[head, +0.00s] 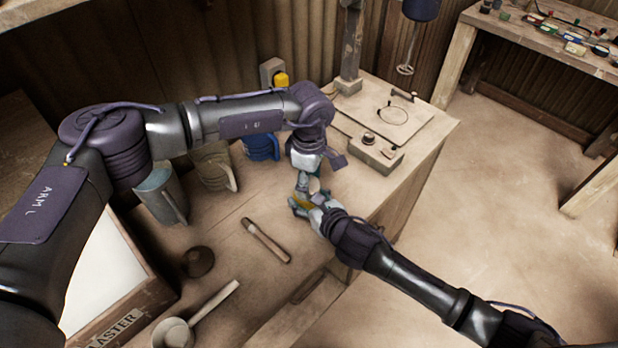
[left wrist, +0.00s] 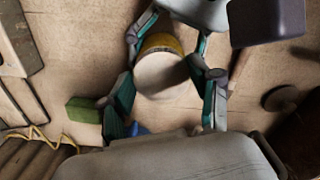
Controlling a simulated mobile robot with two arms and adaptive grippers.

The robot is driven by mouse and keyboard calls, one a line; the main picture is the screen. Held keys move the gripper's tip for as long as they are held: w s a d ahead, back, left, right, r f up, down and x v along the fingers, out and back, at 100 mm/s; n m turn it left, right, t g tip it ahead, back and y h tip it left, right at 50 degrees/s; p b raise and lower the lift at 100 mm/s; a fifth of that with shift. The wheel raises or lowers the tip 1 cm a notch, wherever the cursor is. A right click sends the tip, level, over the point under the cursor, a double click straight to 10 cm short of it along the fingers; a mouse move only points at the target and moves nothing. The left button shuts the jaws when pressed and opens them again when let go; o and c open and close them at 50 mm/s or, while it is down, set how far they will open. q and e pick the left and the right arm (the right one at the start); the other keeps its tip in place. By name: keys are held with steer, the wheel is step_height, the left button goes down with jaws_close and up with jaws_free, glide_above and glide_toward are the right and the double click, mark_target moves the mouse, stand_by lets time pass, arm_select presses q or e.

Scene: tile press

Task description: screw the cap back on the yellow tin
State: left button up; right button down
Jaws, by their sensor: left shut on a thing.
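The yellow tin (head: 303,202) is small and mostly hidden in the head view, above the front right part of the bench. My right gripper (head: 308,204) comes from the lower right, its fingers around the tin's body. My left gripper (head: 309,187) points down from above, shut on the pale round cap (head: 314,184). In the left wrist view, the cap (left wrist: 160,76) is a pale disc between my left gripper's teal fingers (left wrist: 164,90), with the tin's yellow side (left wrist: 162,42) just beyond it. I cannot tell whether the cap is threaded on.
A grey-blue mug (head: 163,195), a beige mug (head: 213,166) and a blue mug (head: 262,148) stand along the back. A wooden-handled tool (head: 266,241), a dark round thing (head: 198,261) and a ladle (head: 180,328) lie in front. A knobbed box (head: 370,152) stands right.

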arm_select(q)
steer(key=m, duration=0.4)
steer(key=shift+m, duration=0.3)
arm_select(e)
steer(key=shift+f, duration=0.1)
arm_select(q)
steer(key=m, duration=0.6)
steer(key=shift+s+a, duration=0.1)
steer(key=shift+a, duration=0.1)
steer(key=m, duration=0.4)
steer(key=shift+a+m, duration=0.1)
steer(key=shift+m, duration=0.3)
steer(key=m, duration=0.4)
steer(key=shift+a, duration=0.1)
steer(key=o, duration=0.8)
steer(key=shift+c, duration=0.2)
step_height(320, 180, up, 12)
